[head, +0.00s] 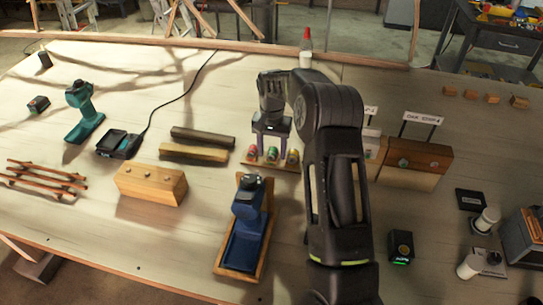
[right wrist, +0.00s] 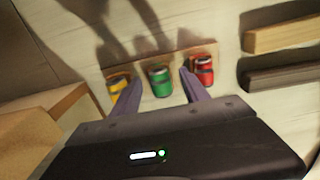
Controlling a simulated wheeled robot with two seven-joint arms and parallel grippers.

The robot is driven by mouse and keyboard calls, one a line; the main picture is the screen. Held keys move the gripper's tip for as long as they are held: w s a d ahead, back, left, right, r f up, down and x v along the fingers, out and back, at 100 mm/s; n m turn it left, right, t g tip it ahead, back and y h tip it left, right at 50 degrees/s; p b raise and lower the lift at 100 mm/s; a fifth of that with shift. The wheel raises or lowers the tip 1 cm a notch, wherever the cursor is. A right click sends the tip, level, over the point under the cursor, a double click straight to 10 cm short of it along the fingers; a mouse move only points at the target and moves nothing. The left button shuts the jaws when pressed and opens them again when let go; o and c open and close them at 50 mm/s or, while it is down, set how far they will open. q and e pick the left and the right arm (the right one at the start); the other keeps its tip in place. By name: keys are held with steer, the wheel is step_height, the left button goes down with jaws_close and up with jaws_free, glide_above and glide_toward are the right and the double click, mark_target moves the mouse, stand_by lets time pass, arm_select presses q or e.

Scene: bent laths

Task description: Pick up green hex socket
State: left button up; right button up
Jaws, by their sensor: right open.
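The green hex socket (head: 272,154) stands in the middle of a small wooden holder (head: 268,164), between a red socket (head: 252,153) and a yellow socket (head: 293,157). In the right wrist view the green socket (right wrist: 160,80) shows between the two purple fingers, with the yellow socket (right wrist: 118,84) to its left and the red one (right wrist: 204,70) to its right. My right gripper (head: 271,138) is open and empty, pointing down at the holder. In the right wrist view its fingertips (right wrist: 161,84) appear on either side of the green socket; contact cannot be told. My left gripper is not seen.
A blue drill (head: 246,210) in a wooden tray (head: 268,215) stands in front of the holder. A wooden block with bolts (head: 150,184) and two wooden bars (head: 194,152) lie left. A red-tipped bottle (head: 306,45) is behind.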

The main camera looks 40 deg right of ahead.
steer(key=shift+c, duration=0.4)
jaws_close()
stand_by(0.4)
